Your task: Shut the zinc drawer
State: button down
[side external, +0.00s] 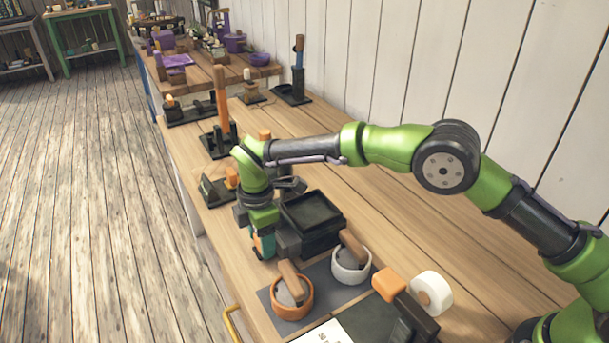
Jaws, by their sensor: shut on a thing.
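No drawer that I can clearly tell as zinc shows in the side external view. A yellow handle (232,323) sticks out from the bench's front edge at the bottom; whatever it belongs to is mostly out of view. My gripper (264,246) points down, low over the bench's front part, left of a black open-topped box (311,210). It is shut on a small teal and orange piece (266,243), partly hidden by the gripper. I cannot tell whether that piece touches the bench.
An orange-brown bowl (293,308) and a white bowl (351,277), each with a wooden-handled tool, stand on a dark mat close to my gripper. A white roll (431,293) lies right of them. Black stands with wooden parts (220,140) line the bench's left edge.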

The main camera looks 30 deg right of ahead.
aim_at(277, 232)
jog(key=shift+d, duration=1.9)
jog(key=shift+c, duration=2.4)
grip_release()
jog(key=shift+a+r, duration=0.1)
notch_tip(277, 232, up, 17)
